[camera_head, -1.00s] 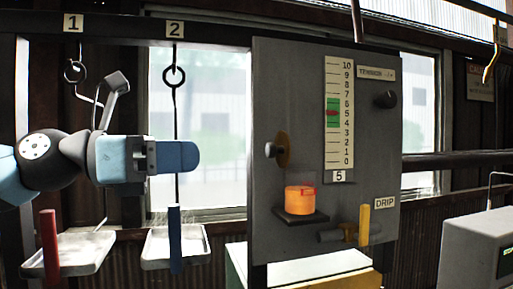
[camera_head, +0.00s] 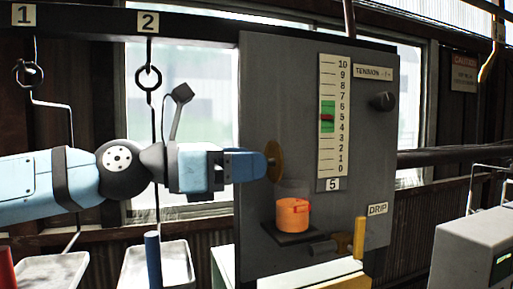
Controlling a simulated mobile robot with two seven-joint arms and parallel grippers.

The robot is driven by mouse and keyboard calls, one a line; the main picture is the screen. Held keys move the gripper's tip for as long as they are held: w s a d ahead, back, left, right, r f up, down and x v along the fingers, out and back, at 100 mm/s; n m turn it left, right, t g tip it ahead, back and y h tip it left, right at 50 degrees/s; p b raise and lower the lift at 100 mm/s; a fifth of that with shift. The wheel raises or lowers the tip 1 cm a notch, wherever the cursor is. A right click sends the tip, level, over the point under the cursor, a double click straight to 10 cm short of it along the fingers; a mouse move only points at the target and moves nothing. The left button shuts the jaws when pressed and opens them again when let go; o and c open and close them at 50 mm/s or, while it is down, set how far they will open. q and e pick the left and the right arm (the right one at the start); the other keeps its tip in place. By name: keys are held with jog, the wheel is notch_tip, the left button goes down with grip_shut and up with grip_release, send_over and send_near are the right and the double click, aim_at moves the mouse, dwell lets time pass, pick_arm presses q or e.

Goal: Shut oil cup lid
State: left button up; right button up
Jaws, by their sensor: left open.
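The oil cup (camera_head: 293,215) is an orange vessel on a small dark shelf on the grey panel. A brownish round lid (camera_head: 276,161) stands upright above the cup's back left, raised off its mouth. My left gripper (camera_head: 262,166) reaches in from the left, with its fingertips at the lid's left side, above the cup. It is open, seen side-on, and its tips overlap the lid's edge; I cannot tell whether they touch it. The lid's knob is hidden behind the fingertips. My right gripper is not in view.
The grey panel (camera_head: 220,251) also bears a tension scale (camera_head: 334,120), a dark knob (camera_head: 382,101) and a drip valve with a yellow lever (camera_head: 360,237). Hooks hang at left above pale trays (camera_head: 160,270). A grey box (camera_head: 465,262) stands at right.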

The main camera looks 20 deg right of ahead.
pick_arm(q)
jog(key=shift+d, duration=1.05)
jog(key=shift+a, duration=0.1)
jog(key=c, duration=0.9)
jog(key=shift+r, duration=0.1)
